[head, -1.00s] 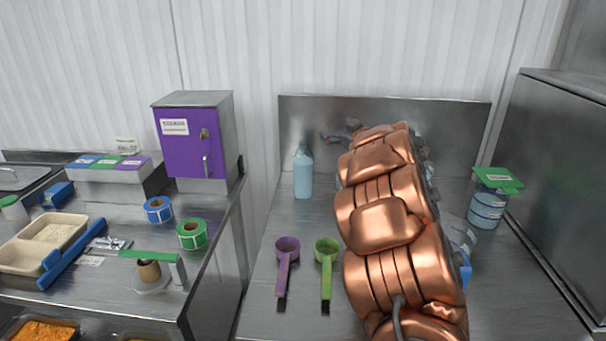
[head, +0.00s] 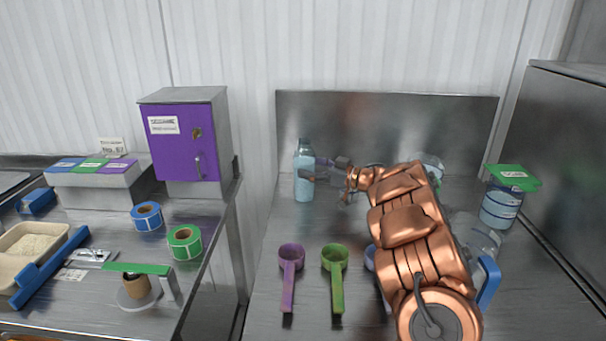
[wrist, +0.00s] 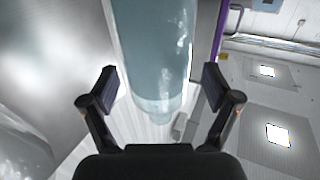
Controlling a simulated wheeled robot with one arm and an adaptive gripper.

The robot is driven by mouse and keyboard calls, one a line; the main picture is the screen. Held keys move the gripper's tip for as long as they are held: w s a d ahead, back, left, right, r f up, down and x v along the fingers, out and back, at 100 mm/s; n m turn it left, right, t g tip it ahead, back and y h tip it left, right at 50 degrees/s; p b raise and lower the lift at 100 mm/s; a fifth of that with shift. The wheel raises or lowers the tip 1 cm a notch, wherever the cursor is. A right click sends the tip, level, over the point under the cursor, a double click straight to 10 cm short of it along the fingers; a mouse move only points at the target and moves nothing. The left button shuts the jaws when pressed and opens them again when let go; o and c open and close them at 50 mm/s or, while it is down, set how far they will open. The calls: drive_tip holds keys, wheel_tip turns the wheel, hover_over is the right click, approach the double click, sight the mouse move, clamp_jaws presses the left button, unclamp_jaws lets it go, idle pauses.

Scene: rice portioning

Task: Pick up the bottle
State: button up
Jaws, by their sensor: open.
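The light blue bottle (head: 304,178) stands upright at the back left of the right-hand steel counter, close to the steel backsplash. My gripper (head: 314,170) is at the bottle's right side, with its fingers reaching toward it at mid height. In the wrist view the bottle (wrist: 155,55) fills the middle, seen very close. My gripper (wrist: 158,88) is open there, with one finger to each side of the bottle. A gap shows beside each finger, so neither appears to press on it. In the head view the finger tips are too small to tell whether they touch.
A purple scoop (head: 290,270) and a green scoop (head: 336,270) lie on the counter in front. A green-lidded container (head: 500,208) stands at the right. A purple-doored cabinet (head: 186,145) stands left, beyond a gap between the counters. Counter around the bottle's front is clear.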

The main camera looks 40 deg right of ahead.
sight(297, 164)
drive_tip(key=shift+p+x, duration=0.45)
drive_tip(key=shift+x, duration=1.9)
drive_tip(key=shift+f, duration=0.2)
drive_tip(key=c, duration=1.4)
drive_tip(key=shift+c, duration=0.6)
drive_tip(key=shift+r, duration=0.1)
